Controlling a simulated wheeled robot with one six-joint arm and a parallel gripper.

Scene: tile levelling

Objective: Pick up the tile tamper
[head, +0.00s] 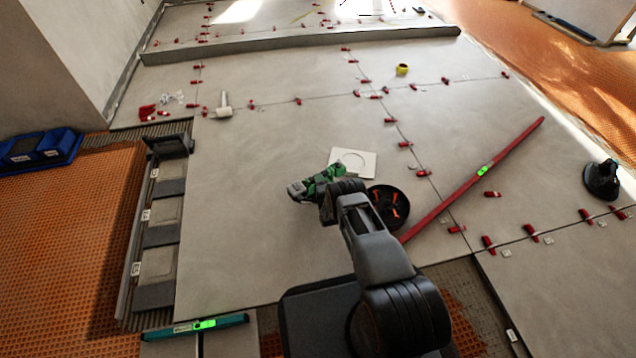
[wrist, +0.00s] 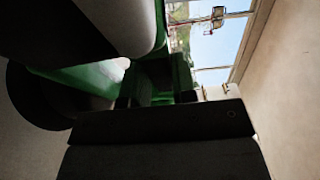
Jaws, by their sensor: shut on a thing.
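The tile tamper (head: 328,174) has a green body with a grey end. In the head view it is at the middle of the tiled floor, at the end of my arm. My gripper (head: 327,205) is shut on it; my wrist hides part of the tool and the contact. In the wrist view the tamper's green body (wrist: 92,77) fills the left and centre, close to the camera, with dark gripper parts across it. A black round part with orange marks (head: 390,207) shows just right of my wrist; I cannot tell whether it belongs to the tamper.
A white square plate with a round outline (head: 367,160) lies behind the tamper. A long red level (head: 470,185) lies to the right. A white-headed mallet (head: 221,112), yellow tape (head: 402,69) and black suction cup (head: 601,180) lie farther off. Red wedges line the tile joints.

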